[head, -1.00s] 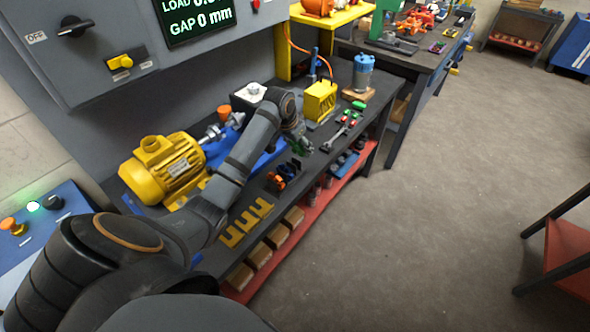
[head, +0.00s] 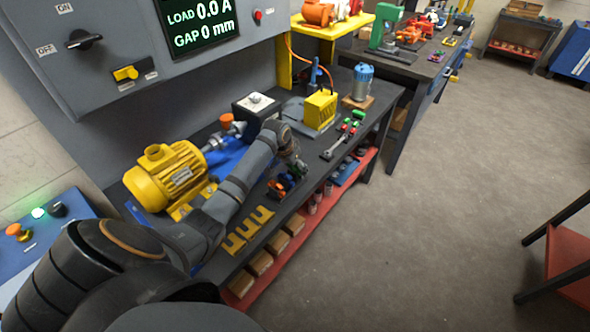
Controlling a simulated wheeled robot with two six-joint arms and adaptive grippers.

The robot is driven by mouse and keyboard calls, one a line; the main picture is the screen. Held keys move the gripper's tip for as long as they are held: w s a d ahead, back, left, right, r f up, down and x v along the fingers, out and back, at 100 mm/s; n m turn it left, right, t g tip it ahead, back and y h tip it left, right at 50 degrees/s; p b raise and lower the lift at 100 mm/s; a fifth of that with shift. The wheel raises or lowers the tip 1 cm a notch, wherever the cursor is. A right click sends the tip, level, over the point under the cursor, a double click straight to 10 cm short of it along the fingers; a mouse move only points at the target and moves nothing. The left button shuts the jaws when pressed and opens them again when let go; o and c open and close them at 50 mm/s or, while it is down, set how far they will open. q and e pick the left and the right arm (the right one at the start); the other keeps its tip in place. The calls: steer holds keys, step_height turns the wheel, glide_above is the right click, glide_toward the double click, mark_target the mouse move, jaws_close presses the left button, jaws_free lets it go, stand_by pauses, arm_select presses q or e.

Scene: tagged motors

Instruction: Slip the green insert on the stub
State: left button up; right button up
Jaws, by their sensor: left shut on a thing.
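My left gripper (head: 296,171) is low over the bench, at the far end of a small black rack, and shut on the green insert. The insert is mostly hidden by the fingers and too small to see well. The yellow motor (head: 167,177) stands left of the gripper. Silver shaft parts (head: 222,138) stick out from its right end, above a blue base. Which part is the stub I cannot tell for sure. My right gripper is out of view.
The black rack (head: 279,187) holds orange and blue pieces. Yellow forked plates (head: 247,230) lie at the bench's front. The control box overhangs the back.

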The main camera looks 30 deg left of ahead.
arm_select(q)
steer(key=shift+f+p, duration=0.75)
steer(key=shift+f, duration=0.45)
steer(key=o, duration=1.2)
steer(key=shift+f+b, duration=0.2)
steer(key=shift+b, duration=0.4)
steer(key=shift+r+b, duration=0.3)
steer(key=shift+s+a+b+v, duration=0.15)
steer(key=shift+b+v, duration=0.1)
steer(key=shift+v, duration=1.45)
steer(key=shift+s+a+b+v, duration=0.1)
steer(key=shift+b+v, duration=0.15)
steer(key=shift+v, duration=1.45)
steer(key=shift+s+a+b+v, duration=0.15)
steer(key=shift+b+v, duration=0.1)
steer(key=shift+v, duration=1.45)
